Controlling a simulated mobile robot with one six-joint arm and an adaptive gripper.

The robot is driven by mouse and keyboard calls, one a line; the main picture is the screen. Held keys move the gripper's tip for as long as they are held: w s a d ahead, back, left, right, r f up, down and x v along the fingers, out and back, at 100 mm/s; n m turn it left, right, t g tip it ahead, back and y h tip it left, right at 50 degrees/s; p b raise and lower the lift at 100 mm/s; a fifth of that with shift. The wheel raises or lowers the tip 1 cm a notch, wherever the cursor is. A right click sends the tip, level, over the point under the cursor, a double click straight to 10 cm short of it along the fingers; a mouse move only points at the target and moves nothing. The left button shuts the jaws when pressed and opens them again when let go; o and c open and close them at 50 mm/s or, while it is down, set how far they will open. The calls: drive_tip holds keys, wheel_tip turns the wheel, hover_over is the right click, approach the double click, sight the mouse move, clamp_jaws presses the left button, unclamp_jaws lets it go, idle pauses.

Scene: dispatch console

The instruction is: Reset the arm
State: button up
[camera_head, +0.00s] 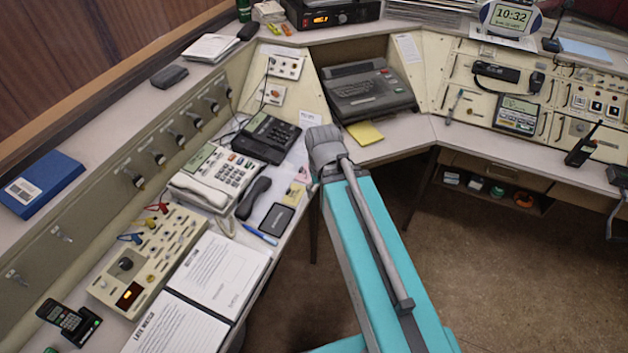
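My arm reaches up from the bottom centre of the head view, a teal link with a grey rod along its top. It ends in a grey rounded part near the inner corner of the console desk (400,140). I see no gripper fingers, so my gripper is not in view and I cannot tell whether it holds anything. The arm hides part of the floor and the desk edge behind it.
A grey typewriter-like machine (367,91) stands behind the arm. Brown floor (530,270) is clear at right.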

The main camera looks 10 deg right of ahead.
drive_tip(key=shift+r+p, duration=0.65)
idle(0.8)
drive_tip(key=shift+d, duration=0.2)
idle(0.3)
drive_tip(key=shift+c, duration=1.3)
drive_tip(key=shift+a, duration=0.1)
